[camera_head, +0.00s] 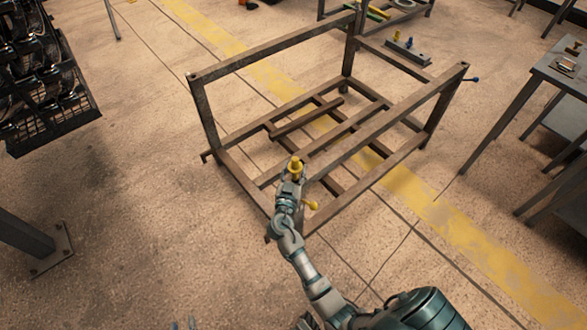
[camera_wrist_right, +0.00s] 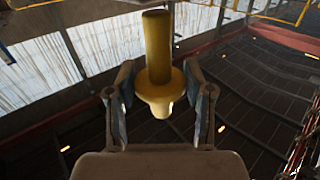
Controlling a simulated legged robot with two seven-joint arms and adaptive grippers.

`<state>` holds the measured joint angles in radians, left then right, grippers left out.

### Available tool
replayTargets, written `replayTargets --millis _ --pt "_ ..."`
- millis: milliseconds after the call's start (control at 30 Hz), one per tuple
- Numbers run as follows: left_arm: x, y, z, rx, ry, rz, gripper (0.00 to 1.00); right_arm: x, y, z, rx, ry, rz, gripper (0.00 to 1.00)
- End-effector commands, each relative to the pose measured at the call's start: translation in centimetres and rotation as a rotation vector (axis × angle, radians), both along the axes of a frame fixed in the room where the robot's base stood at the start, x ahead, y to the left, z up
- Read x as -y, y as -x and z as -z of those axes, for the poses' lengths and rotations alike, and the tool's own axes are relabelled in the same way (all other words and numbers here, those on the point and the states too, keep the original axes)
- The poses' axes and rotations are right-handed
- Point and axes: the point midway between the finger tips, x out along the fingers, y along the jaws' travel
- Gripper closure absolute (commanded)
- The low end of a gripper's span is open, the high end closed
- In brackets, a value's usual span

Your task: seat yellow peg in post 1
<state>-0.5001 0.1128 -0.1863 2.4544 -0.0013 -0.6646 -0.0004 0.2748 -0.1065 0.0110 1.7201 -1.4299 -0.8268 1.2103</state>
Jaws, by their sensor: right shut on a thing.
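My right gripper (camera_head: 292,178) is shut on the yellow peg (camera_head: 295,165), which stands up from its fingers. In the right wrist view the peg (camera_wrist_right: 158,55) is upright, with a round collar between the fingers (camera_wrist_right: 160,108). The gripper and peg are at the near corner of the brown metal rack (camera_head: 265,52). They overlap the near post, largely hiding it; I cannot tell whether the peg touches it. A yellow knob (camera_head: 311,205) sticks out beside my wrist. No post is visibly numbered.
A grey block (camera_head: 408,52) with a blue and a yellow pin lies behind the rack. A dark bin shelf (camera_head: 45,95) stands left, a grey table (camera_head: 560,75) right. Floor left of the rack is clear.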

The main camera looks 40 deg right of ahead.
Motion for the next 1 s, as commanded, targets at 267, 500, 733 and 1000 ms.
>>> replayTargets --millis 267,500,733,1000 --pt "0.11 -0.22 -0.32 0.021 0.006 0.001 0.6 -0.01 -0.04 -0.11 0.003 0.002 0.0 1.0" --pt "0.11 -0.21 -0.3 0.02 0.006 0.0 0.6 -0.01 -0.04 -0.11 0.003 0.002 0.0 1.0" --pt "0.11 -0.18 -0.19 0.018 0.006 0.001 0.6 -0.01 -0.03 -0.06 0.003 0.002 0.0 1.0" --pt "0.11 -0.09 0.57 0.011 0.005 0.001 0.6 -0.03 0.06 0.05 0.002 0.002 0.0 1.0"
